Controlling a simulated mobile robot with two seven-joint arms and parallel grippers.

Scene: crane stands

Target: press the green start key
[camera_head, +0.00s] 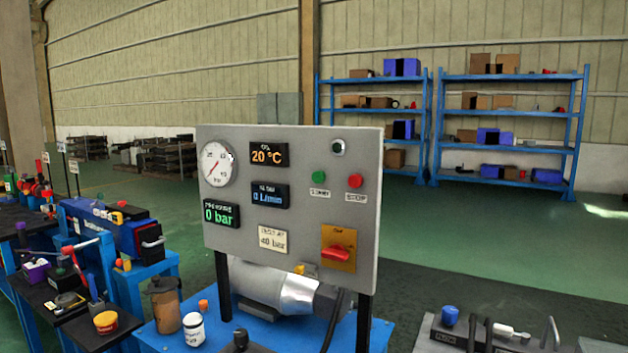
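The green start key (319,177) is a small round button on the right half of a grey control panel (290,215), with a small label under it. A red button (355,181) sits just to its right, and a dark round lamp or key switch (338,147) sits above. A red rotary switch (339,251) on an orange plate is at the lower right of the panel. The displays read 20 °C, 0 L/min and 0 bar, and a plate reads 40 bar. Neither of my grippers shows in the head view. Nothing covers the green key.
The panel stands on black posts on a blue bench (380,336) with a silver motor (275,288) behind it. A cluttered blue workbench (160,268) is at the left, a grey stand (425,338) at the lower right. Blue shelves (433,130) stand far back; the floor between is clear.

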